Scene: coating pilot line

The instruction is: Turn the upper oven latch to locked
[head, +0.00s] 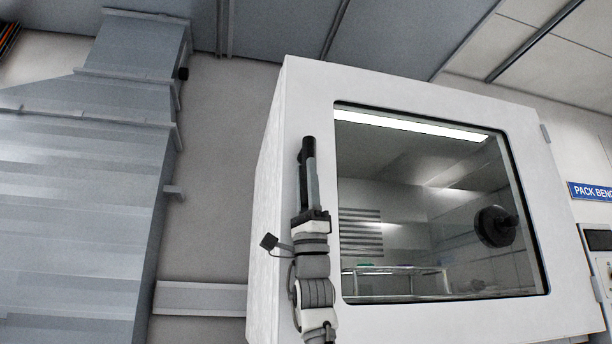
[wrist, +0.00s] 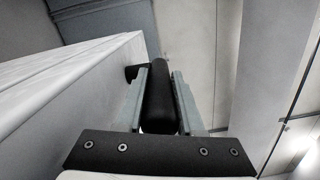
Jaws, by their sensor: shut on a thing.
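The upper oven latch (head: 307,146) is a black handle at the left edge of the white oven door (head: 420,318). It points roughly upward in the head view, and its lower part is hidden by my fingers. In the wrist view the black latch handle (wrist: 159,105) lies lengthwise between my two grey fingers, with a black mount beside its far end against the oven. My gripper (head: 308,168) is shut on the latch handle, with one finger on each side; it also shows in the wrist view (wrist: 160,74).
The oven window (head: 400,225) is right of my arm. A dark round thing (head: 494,227) shows in it, perhaps a reflection. A grey metal duct (head: 85,190) stands left, with bare wall (head: 218,170) between. A blue sign (head: 592,191) is at the far right.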

